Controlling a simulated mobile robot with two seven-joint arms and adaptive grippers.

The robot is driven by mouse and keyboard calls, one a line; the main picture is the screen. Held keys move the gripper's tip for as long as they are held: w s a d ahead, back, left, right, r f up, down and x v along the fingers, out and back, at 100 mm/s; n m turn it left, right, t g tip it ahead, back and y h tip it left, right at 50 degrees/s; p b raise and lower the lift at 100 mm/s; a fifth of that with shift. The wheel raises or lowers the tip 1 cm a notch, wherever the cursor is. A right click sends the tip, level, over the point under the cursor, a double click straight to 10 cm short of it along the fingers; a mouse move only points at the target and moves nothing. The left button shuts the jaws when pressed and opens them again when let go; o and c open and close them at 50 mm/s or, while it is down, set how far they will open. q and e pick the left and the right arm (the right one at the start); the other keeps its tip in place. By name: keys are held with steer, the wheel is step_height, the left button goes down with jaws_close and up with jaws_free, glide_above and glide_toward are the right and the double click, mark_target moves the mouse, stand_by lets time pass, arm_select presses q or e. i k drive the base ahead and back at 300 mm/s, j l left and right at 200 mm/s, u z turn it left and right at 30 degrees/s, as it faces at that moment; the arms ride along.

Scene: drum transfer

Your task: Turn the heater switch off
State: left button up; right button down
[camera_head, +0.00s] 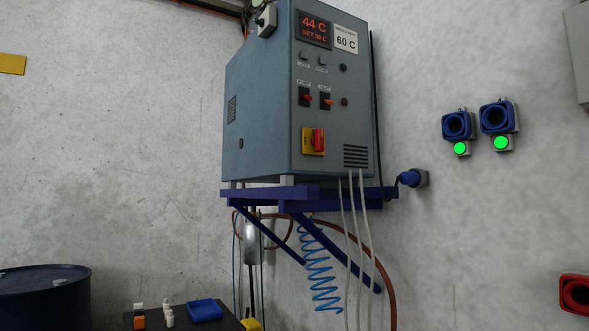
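A grey-blue control cabinet (262,110) is fixed high on the wall. Its front has two small black switches with red-orange levers, a left one (305,97) and a right one (326,101). The labels above them are too small to read, so I cannot tell which is the heater switch. Below them is a red rotary switch on a yellow plate (314,141). The red display (313,27) reads 44 C, with a set value beneath it. A white placard (346,40) beside it reads 60 C. Neither gripper is in view.
The cabinet rests on a blue bracket (300,196) with hoses and a blue coiled line (318,265) below. Blue sockets (458,125) with green lamps are on the right wall. A blue drum (45,290) and a dark table (185,318) with small items stand lower left.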

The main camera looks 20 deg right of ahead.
mark_target(318, 141)
steer(key=i+j, duration=0.25)
steer(key=i+j+z, duration=0.15)
steer(key=i, duration=0.3)
steer(key=j+z, duration=0.1)
steer(key=z, duration=1.35)
